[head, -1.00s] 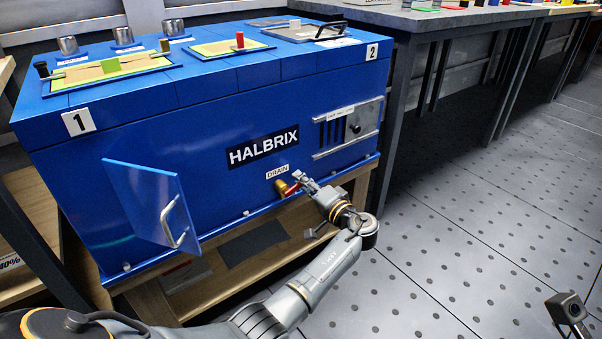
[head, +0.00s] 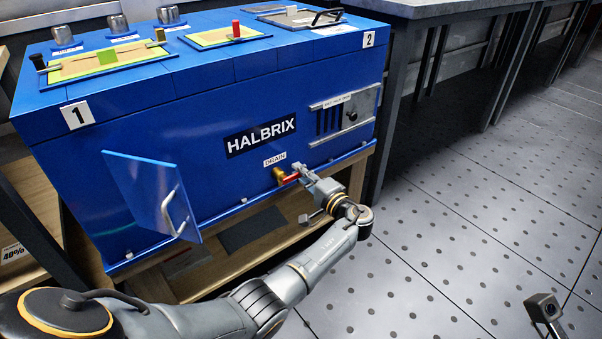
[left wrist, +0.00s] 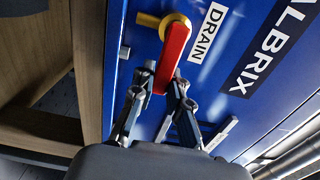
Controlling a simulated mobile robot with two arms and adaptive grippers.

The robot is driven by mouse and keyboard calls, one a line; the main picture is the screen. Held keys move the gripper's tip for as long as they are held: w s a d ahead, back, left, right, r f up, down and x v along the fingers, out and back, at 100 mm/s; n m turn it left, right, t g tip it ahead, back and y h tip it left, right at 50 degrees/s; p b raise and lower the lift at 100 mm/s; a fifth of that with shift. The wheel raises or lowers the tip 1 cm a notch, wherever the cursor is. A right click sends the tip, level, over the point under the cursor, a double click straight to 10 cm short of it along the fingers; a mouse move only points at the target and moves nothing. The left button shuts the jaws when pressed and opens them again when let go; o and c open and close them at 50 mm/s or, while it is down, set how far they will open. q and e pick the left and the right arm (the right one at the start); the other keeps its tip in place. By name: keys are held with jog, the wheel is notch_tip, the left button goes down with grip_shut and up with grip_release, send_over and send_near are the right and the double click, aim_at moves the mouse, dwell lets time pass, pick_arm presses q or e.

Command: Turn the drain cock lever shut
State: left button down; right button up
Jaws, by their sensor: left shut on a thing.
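The drain cock is a brass fitting (head: 279,175) under the DRAIN label on the front of the blue housing. Its red lever (head: 291,179) points to the right, close to level, in the head view. In the left wrist view the lever (left wrist: 173,50) extends from the brass body (left wrist: 149,20) down between my fingers. My left gripper (head: 299,173) is shut on the lever's outer part, and it also shows in the left wrist view (left wrist: 162,82). The fingers cover part of the lever's outer end. My right gripper cannot be made out.
A blue door (head: 145,197) with a metal handle stands open left of the drain. The wooden stand (head: 285,237) runs below the housing. A vent panel (head: 343,113) lies up and right. Grey floor (head: 450,230) is clear at right.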

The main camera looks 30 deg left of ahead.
pick_arm(q)
jog(key=c, duration=1.3)
grip_release()
jog(key=shift+f, duration=0.1)
jog(key=shift+d, duration=0.1)
jog(key=v, duration=1.2)
